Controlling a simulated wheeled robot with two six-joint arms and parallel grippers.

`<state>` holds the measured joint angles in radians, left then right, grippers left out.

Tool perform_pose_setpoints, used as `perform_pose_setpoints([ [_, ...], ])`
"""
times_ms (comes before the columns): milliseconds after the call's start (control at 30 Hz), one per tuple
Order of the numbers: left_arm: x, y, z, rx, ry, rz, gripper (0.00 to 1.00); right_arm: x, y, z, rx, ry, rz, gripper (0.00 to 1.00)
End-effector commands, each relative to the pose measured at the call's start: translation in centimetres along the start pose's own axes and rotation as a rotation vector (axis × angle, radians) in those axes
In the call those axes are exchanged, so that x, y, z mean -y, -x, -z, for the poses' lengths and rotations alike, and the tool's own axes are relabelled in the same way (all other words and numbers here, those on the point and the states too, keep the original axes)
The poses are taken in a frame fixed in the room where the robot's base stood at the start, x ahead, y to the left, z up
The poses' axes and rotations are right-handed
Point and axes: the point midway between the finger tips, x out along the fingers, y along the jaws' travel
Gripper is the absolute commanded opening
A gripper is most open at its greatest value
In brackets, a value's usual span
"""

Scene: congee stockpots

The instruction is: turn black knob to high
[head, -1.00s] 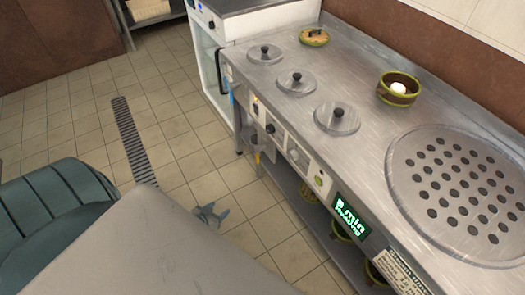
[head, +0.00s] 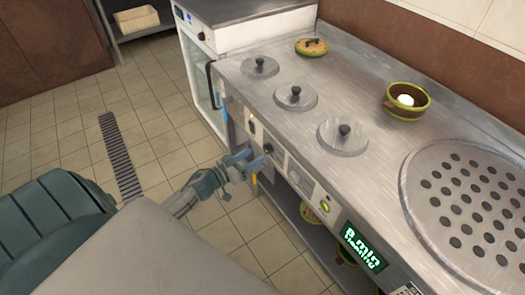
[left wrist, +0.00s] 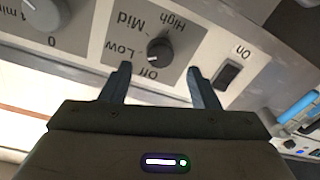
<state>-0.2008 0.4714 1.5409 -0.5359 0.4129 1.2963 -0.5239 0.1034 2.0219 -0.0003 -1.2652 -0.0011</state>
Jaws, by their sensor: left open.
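The black knob (left wrist: 159,50) sits on a grey plate on the counter's front panel, with Off, Low, Mid and High printed around it, upside down in the left wrist view. In the head view the left gripper (head: 249,162) is at the front panel, close to the black knob (head: 268,148). My right gripper is not in view.
A black On switch (left wrist: 228,76) and a grey timer knob (left wrist: 46,14) flank the knob. The counter top (head: 365,75) holds lidded pots (head: 344,137) and a green-rimmed bowl (head: 406,101). A green display (head: 363,248) is further along the panel. The tiled floor (head: 160,110) is clear at left.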

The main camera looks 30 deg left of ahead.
Motion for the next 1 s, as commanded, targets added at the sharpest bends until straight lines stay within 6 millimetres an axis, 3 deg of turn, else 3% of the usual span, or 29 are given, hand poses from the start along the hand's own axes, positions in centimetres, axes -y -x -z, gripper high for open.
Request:
perform_pose_setpoints([
  [100,-0.1,-2.2,0.2,-0.003,0.001,0.000,0.55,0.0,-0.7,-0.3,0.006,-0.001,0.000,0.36],
  [300,0.0,-4.3,0.0,-0.001,0.001,0.001,0.55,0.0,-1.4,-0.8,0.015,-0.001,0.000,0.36],
  [667,0.0,-4.8,-0.1,0.001,0.000,0.001,0.55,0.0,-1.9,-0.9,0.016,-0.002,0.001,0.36],
  [700,0.0,-4.8,-0.1,0.001,0.000,0.001,0.53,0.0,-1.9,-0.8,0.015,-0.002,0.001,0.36],
  [900,0.0,-4.8,-0.1,0.001,0.000,0.001,0.14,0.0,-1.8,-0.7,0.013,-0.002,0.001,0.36],
  [1000,0.0,-4.8,-0.1,0.000,0.000,0.001,0.11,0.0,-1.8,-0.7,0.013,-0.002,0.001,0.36],
])
